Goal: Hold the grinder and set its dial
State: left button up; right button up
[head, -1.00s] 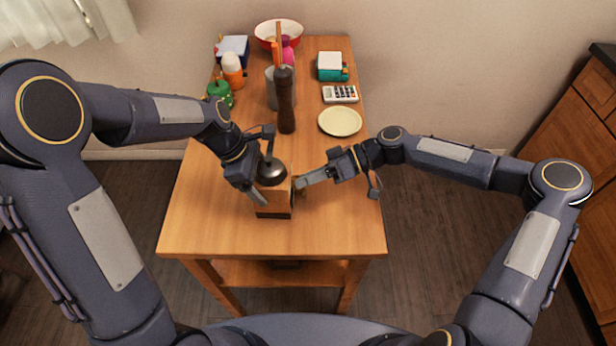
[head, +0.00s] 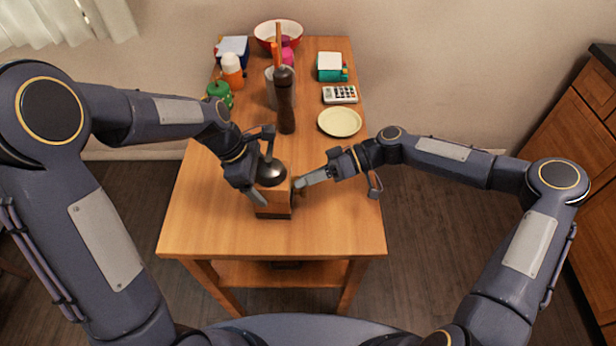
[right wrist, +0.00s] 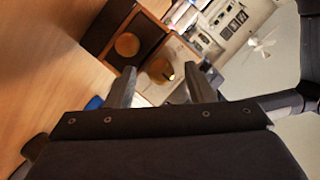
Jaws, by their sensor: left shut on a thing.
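The grinder (head: 273,211) is a wooden box with a dark domed top, standing on the table near its front. My left gripper (head: 262,181) is shut on it from the left, around the upper part. My right gripper (head: 299,184) is at the grinder's right side.
A tall dark pepper mill (head: 285,105) stands behind the grinder. A pale yellow plate (head: 339,122), a calculator (head: 340,94), a green pepper-like item (head: 220,92) and a red bowl (head: 278,33) are farther back. The table's front and right (head: 340,220) are clear.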

jog(key=v, duration=1.2)
jog(key=shift+w, duration=0.1)
pick_arm(q)
jog(key=o, duration=1)
jog(key=shift+o, duration=0.2)
